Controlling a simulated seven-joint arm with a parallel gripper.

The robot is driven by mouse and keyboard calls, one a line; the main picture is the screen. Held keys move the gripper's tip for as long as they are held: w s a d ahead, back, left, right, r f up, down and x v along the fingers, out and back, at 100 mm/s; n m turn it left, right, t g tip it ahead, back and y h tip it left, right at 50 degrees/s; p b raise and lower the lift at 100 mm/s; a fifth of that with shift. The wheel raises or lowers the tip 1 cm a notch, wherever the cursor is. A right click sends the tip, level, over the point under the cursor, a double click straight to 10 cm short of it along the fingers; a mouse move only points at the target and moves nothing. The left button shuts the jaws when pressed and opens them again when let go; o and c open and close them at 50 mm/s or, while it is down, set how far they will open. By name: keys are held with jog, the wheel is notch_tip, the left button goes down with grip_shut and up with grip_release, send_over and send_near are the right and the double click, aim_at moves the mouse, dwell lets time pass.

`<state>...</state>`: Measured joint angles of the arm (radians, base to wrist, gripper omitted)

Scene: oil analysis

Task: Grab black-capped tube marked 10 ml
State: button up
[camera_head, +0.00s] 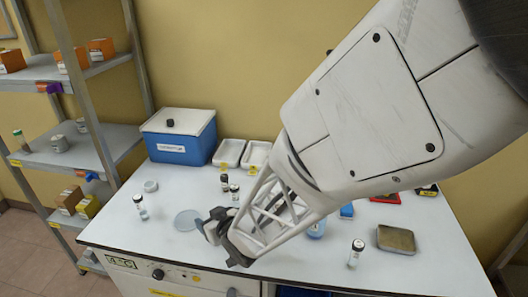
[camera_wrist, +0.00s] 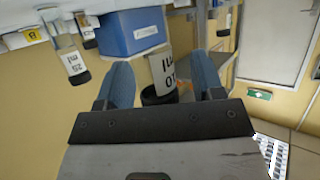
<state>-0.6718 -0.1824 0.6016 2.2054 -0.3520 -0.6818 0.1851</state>
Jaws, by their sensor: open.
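In the wrist view, a tube with a black cap (camera_wrist: 157,95) and a white label (camera_wrist: 162,68) is between the two blue-grey fingers of my gripper (camera_wrist: 163,82). The label's partly cut, upside-down lettering looks like 10 ml. The fingers are open, with a gap visible on each side of the tube. Another black-capped tube (camera_wrist: 75,62), labelled 25 ml, is to the left, outside the fingers. In the head view, my gripper (camera_head: 213,226) is low over the white table; I cannot make out the tube between its fingers there.
A blue box (camera_head: 182,140) and white trays (camera_head: 229,153) are behind. A clear dish (camera_head: 187,220) lies beside the gripper, and a metal tin (camera_head: 396,240) is at right.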

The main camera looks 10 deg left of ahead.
dwell(0.4)
grip_shut()
dwell(0.4)
jog(key=s+v, duration=0.1)
jog(key=v, duration=0.7)
jog(key=s+a+f+v, duration=0.1)
jog(key=v, duration=0.7)
jog(key=shift+s, duration=0.55)
jog(key=shift+a, duration=0.1)
